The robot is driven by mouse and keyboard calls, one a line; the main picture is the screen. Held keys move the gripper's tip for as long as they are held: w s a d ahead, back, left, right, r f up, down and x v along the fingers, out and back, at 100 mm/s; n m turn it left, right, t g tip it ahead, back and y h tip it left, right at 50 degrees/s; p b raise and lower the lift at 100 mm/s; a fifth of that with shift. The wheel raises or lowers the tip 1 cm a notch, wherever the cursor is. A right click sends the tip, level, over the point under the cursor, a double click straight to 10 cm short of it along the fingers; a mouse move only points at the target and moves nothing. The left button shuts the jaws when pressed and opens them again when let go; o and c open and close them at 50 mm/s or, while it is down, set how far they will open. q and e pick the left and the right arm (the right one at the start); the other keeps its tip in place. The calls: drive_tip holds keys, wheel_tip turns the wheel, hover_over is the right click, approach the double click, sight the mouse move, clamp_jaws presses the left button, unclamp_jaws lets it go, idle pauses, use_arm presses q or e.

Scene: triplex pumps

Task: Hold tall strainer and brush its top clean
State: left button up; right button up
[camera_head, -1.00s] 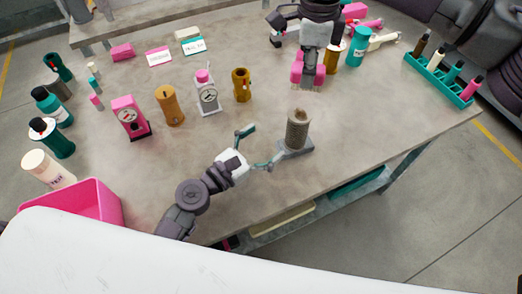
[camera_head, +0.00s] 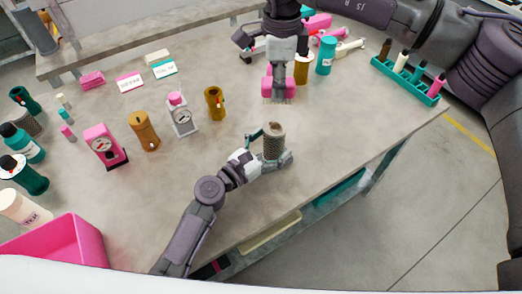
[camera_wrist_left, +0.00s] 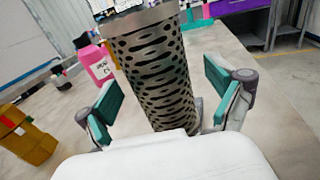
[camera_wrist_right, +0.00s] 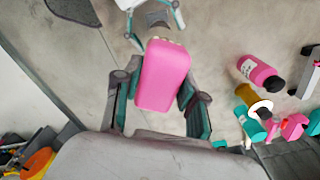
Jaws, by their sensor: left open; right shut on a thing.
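The tall strainer (camera_head: 274,143), a grey perforated cylinder, stands upright near the table's front edge. It fills the middle of the left wrist view (camera_wrist_left: 155,78). My left gripper (camera_head: 270,150) is open, with one teal-padded finger on each side of the strainer; gaps show between pads and strainer in the left wrist view. My right gripper (camera_wrist_right: 160,85) is shut on a pink brush (camera_wrist_right: 166,75), also seen in the head view (camera_head: 278,88). The brush's pale bristles point down, behind the strainer and apart from it.
A pink bin (camera_head: 60,243) is at front left. A teal rack (camera_head: 408,82) with bottles is at right. Bare table lies around the strainer.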

use_arm(q)
drive_tip(key=shift+w+d, duration=0.25)
drive_tip(key=shift+w, duration=0.05)
drive_tip(key=shift+c, duration=0.3)
drive_tip(key=c, duration=1.2)
drive_tip(key=shift+c, duration=0.2)
